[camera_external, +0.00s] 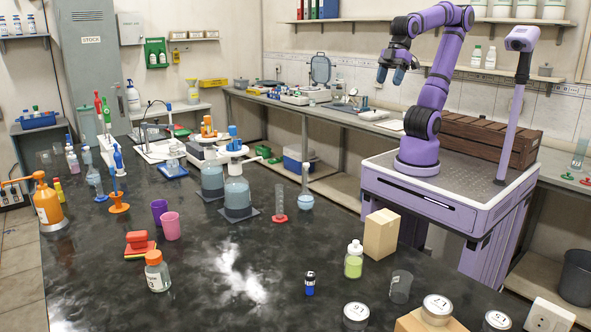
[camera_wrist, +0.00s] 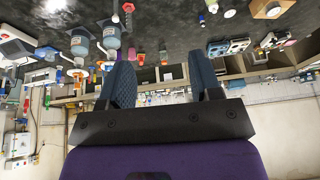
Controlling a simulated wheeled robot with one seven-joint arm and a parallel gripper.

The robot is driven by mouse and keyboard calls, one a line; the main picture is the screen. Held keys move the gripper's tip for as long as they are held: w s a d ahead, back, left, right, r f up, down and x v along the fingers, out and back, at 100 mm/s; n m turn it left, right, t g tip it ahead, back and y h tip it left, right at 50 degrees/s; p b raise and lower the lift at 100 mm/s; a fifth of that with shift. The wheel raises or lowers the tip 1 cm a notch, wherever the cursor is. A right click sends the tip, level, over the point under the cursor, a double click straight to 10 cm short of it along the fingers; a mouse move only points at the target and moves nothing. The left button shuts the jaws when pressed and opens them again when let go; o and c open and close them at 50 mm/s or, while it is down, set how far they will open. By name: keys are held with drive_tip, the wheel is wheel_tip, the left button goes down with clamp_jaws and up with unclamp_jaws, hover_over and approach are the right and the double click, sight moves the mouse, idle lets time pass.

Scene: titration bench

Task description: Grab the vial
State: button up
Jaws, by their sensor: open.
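Near the blue cylinder stand a green-liquid bottle (camera_external: 353,262), a clear beaker (camera_external: 401,287), a cardboard box (camera_external: 381,234) and round tins (camera_external: 356,316). An orange-capped bottle (camera_external: 157,272) and red sponges (camera_external: 139,245) are left. Large blue-liquid bottles (camera_external: 237,197) stand behind. The bench centre is clear.

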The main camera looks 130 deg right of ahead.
drive_tip(key=w+a+r, duration=0.1)
drive_tip(key=w+r, duration=0.1)
drive_tip(key=w, duration=0.7)
drive_tip(key=m+g, duration=0.2)
drive_tip(key=g, duration=0.3)
hover_over(310, 285)
drive_tip(key=d, duration=0.1)
drive_tip(key=f, duration=3.6)
drive_tip(key=shift+s+d+f, duration=0.1)
drive_tip(key=shift+s+d, duration=0.1)
wheel_tip(310, 285, down, 6)
drive_tip(key=shift+a+f, duration=0.1)
drive_tip(key=shift+s+a+f, duration=0.1)
drive_tip(key=shift+f, duration=1.2)
drive_tip(key=shift+s+a+f, duration=0.1)
drive_tip(key=shift+f, duration=1.15)
drive_tip(key=c, duration=1)
